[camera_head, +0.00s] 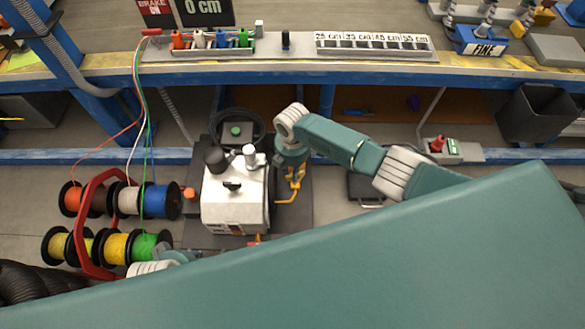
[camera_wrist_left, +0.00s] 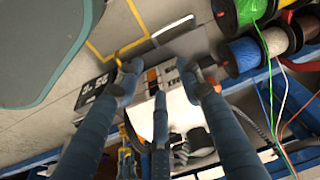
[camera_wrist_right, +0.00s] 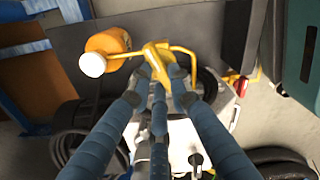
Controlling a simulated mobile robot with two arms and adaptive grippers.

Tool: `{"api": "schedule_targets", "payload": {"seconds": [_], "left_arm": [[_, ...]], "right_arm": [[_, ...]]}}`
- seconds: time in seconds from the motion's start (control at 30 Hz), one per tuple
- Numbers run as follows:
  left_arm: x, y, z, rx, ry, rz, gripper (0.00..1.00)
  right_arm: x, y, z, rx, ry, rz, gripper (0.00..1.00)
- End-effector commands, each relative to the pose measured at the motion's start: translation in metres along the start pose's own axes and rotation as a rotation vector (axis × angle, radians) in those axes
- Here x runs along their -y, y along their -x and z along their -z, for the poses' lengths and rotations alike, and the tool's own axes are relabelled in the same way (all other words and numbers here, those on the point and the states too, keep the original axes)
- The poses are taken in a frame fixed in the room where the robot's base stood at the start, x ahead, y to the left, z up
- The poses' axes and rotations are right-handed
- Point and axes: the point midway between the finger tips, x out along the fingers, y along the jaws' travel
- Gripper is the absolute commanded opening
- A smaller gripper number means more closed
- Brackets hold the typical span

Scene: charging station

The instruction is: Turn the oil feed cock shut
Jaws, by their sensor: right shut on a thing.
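The yellow oil feed cock (camera_wrist_right: 156,60) shows in the right wrist view, with a thin yellow pipe running from it. My right gripper (camera_wrist_right: 158,88) is shut on the cock, and its fingertips hide part of it. In the head view my right gripper (camera_head: 292,162) is at the right side of the white machine (camera_head: 235,205), over yellow piping (camera_head: 292,190). My left gripper (camera_wrist_left: 160,75) has its fingers spread and empty in the left wrist view, above a labelled end of the machine. In the head view it is mostly hidden by my teal arm.
An orange cylinder with a white cap (camera_wrist_right: 105,50) sits beside the cock. Coloured wire spools (camera_head: 155,202) on a red-framed rack stand left of the machine. A blue-framed bench (camera_head: 290,72) runs behind. A dark bin (camera_head: 535,115) stands at the right.

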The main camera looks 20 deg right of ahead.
Motion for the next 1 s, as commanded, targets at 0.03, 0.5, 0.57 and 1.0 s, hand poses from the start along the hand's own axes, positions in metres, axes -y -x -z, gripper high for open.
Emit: {"api": "schedule_targets", "payload": {"seconds": [0.03, 0.5, 0.57, 1.0], "left_arm": [[-0.001, -0.006, -0.003, 0.008, -0.001, -0.001, 0.38], [-0.003, -0.051, -0.025, 0.03, -0.005, -0.005, 0.38], [-0.003, -0.053, -0.026, 0.031, -0.005, -0.005, 0.38], [-0.003, -0.059, -0.03, 0.034, -0.006, -0.005, 0.38]], "right_arm": [[0.001, 0.002, -0.001, 0.001, -0.044, 0.003, 0.0], [-0.002, 0.001, -0.003, 0.003, -0.33, 0.001, 0.0], [-0.002, 0.0, -0.004, 0.003, -0.348, 0.001, 0.0], [-0.002, 0.0, -0.004, 0.003, -0.386, 0.001, 0.0]]}}
